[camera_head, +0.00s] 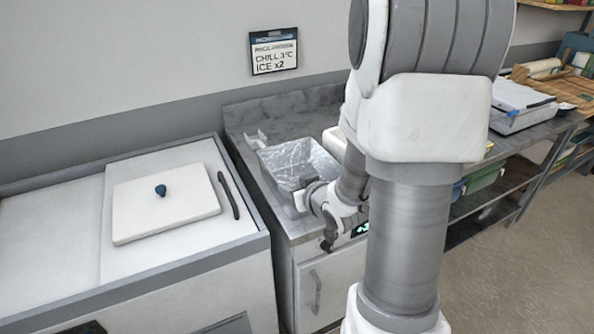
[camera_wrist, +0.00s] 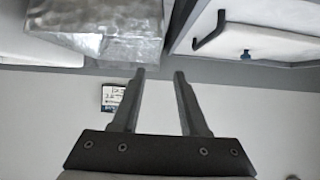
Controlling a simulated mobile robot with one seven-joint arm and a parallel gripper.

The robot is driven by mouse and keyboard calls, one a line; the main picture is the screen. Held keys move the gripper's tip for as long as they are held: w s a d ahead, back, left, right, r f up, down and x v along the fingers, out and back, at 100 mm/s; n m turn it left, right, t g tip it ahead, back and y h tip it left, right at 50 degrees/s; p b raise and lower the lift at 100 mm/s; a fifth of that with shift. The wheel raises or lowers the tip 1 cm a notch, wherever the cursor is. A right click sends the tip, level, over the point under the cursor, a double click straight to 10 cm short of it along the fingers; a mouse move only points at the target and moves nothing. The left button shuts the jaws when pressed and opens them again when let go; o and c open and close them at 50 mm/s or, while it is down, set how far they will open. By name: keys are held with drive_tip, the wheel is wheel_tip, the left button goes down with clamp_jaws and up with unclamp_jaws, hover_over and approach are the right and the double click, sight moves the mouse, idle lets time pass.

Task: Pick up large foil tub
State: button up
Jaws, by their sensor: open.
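The large foil tub (camera_head: 290,160) is a silvery, crinkled open container on the grey counter beside the white chest. In the wrist view the tub (camera_wrist: 105,22) fills the upper left, beyond and to the left of my fingertips. My gripper (camera_wrist: 160,74) is open, with nothing between its two dark fingers. In the head view my gripper (camera_head: 303,192) is at the tub's near right side and overlaps its wall. I cannot tell whether it touches the tub. My arm hides part of the counter right of the tub.
The white chest (camera_head: 60,235) has a white lid (camera_head: 165,208) with a blue knob and a dark handle. A sign (camera_head: 273,52) hangs on the wall. A metal bench with a tray (camera_head: 520,105) stands at right. Floor at lower right is clear.

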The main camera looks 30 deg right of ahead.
sight(274, 188)
drive_tip(key=p+x, duration=0.2)
drive_tip(key=x, duration=1.3)
drive_tip(key=shift+w+f, duration=0.15)
clamp_jaws()
